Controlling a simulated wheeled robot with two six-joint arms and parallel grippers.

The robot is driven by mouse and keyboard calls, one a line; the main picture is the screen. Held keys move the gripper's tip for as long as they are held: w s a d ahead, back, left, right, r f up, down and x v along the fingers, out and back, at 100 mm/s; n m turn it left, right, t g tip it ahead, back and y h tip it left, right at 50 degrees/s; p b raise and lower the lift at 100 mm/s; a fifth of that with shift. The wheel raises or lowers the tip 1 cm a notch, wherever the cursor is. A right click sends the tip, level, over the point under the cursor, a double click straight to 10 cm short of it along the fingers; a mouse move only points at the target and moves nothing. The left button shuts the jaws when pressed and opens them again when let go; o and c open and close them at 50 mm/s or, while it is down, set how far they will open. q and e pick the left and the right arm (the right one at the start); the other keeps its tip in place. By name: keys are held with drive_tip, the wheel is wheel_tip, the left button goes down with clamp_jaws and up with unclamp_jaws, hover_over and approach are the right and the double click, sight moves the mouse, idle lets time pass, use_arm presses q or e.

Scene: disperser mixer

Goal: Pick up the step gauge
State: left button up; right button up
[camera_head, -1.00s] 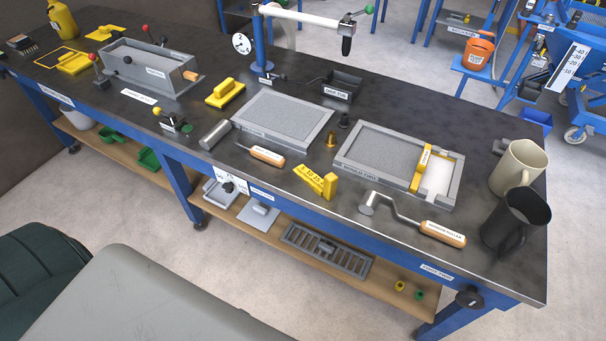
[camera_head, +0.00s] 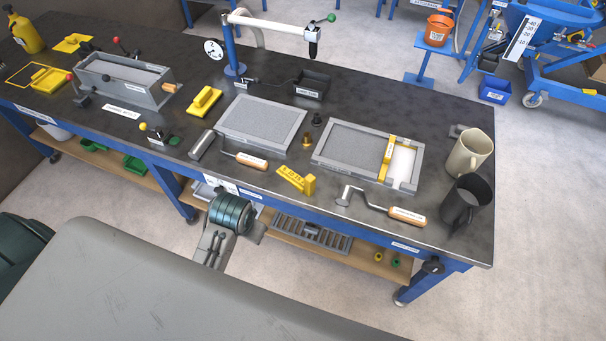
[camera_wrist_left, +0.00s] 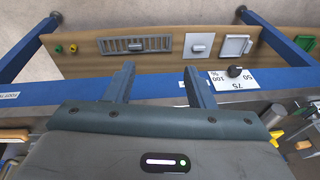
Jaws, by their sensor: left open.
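The yellow step gauge (camera_head: 296,181) with dark numbers lies near the front edge of the bench in the head view. It sits between a wood-handled tool and a crank-shaped tool, and nothing holds it. My left gripper (camera_wrist_left: 158,70) is open and empty in the left wrist view, its two fingers apart over the bench's front edge and lower shelf. In the head view, my left wrist is in front of the bench edge, below and left of the gauge. My right gripper is not in view.
A framed mould (camera_head: 323,150) with a yellow bar lies behind the gauge, another grey tray (camera_head: 225,126) to its left. A wood-handled tool (camera_head: 252,160) and a crank tool (camera_head: 405,215) flank it. A black jug (camera_head: 468,205) and beige jug (camera_head: 465,155) stand at right.

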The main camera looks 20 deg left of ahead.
use_arm(q)
drive_tip(key=w+d+r+m+g, duration=0.1)
drive_tip(key=w+d+r, duration=0.1)
drive_tip(key=w, duration=0.4)
drive_tip(key=w+d+r, duration=0.2)
drive_tip(key=w+d, duration=0.1)
drive_tip(key=w, duration=0.3)
wheel_tip(320, 180, up, 4)
drive_tip(key=f+m+g, duration=0.1)
drive_tip(key=m, duration=0.1)
hover_over(310, 177)
drive_tip(key=shift+s+d+r+h+p, duration=0.15)
drive_tip(key=shift+d+r+h+p, duration=0.1)
drive_tip(key=shift+h+p, duration=0.15)
drive_tip(key=shift+f, duration=0.25)
drive_tip(key=shift+m, duration=0.3)
wheel_tip(310, 177, down, 4)
drive_tip(key=shift+f+p, duration=0.25)
drive_tip(key=shift+p, duration=0.5)
drive_tip(key=shift+a+f+p, duration=0.1)
drive_tip(key=shift+f+p, duration=0.35)
drive_tip(key=shift+f, duration=0.05)
wheel_tip(310, 177, down, 3)
drive_tip(key=shift+a+f+p, duration=0.1)
drive_tip(key=shift+f+p, duration=0.05)
drive_tip(key=shift+p, duration=0.65)
drive_tip(key=shift+f, duration=0.65)
clamp_jaws()
